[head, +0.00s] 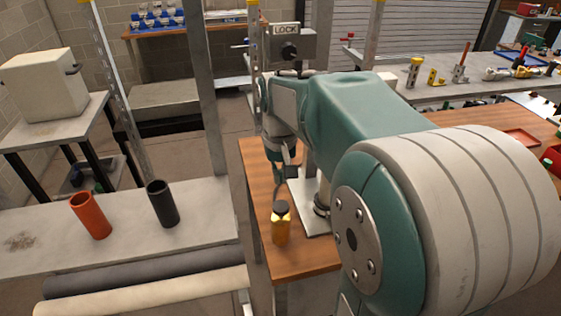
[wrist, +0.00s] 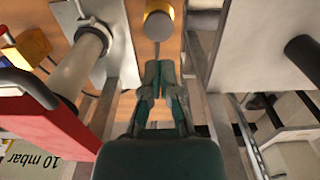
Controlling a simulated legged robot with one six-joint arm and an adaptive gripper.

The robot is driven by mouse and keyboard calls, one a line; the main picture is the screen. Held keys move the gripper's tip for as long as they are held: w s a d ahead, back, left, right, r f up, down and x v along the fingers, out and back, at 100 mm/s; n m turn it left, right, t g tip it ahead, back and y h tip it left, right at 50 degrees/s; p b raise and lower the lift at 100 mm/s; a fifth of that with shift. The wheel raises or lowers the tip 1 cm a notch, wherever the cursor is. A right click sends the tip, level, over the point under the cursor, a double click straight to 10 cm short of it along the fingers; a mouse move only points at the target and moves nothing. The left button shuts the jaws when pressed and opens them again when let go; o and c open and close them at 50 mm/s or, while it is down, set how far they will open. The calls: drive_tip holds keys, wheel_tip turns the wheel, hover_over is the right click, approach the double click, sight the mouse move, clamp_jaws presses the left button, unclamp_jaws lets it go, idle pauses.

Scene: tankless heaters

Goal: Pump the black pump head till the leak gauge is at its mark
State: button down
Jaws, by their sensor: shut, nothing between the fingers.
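The black pump head (head: 281,208) caps an upright yellow pump body (head: 281,231) on the wooden bench. In the wrist view the head (wrist: 158,25) is a dark round disc with yellow around it, just beyond my fingertips. My gripper (head: 279,184) is shut and empty, pointing down close above the head. In the wrist view my gripper (wrist: 160,70) shows its fingertips together, apart from the head in the picture; I cannot tell if they touch. A red box with a "10 mbar" face (wrist: 45,125), possibly the leak gauge, is cut off at left; no needle or mark is readable.
A grey cylinder (wrist: 82,65) stands on a metal plate (wrist: 112,50) beside the pump. A metal post (head: 240,210) rises at the bench's left edge. An orange tube (head: 90,215) and a black tube (head: 162,203) stand on the grey table at left. My arm hides much of the bench.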

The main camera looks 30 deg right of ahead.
drive_tip(key=shift+r, duration=1.95)
